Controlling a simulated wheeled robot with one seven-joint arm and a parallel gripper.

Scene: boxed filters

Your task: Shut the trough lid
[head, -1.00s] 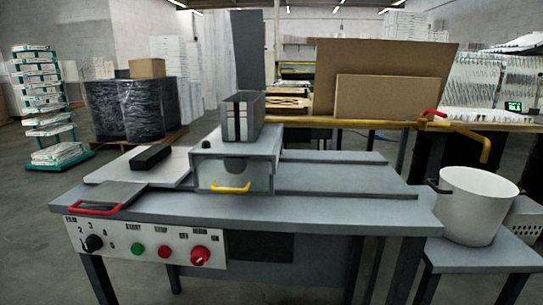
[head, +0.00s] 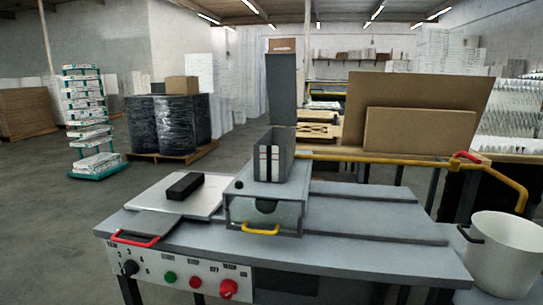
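The trough (head: 288,160) is a narrow grey open-topped box on top of the grey machine housing, near the middle of the head view. White pieces with a dark strip show at its front end. A tall flat grey panel, which looks like the trough lid (head: 281,90), stands upright at the trough's back end, so the trough is open. Its hinge is too small to make out. My gripper is not in view.
The grey table (head: 350,250) bears a drawer with a yellow handle (head: 261,229), a red handle (head: 135,240), a black block (head: 185,186) and front knobs. A yellow rail (head: 400,161) runs behind. A white bucket (head: 503,255) stands at right. The table's right part is clear.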

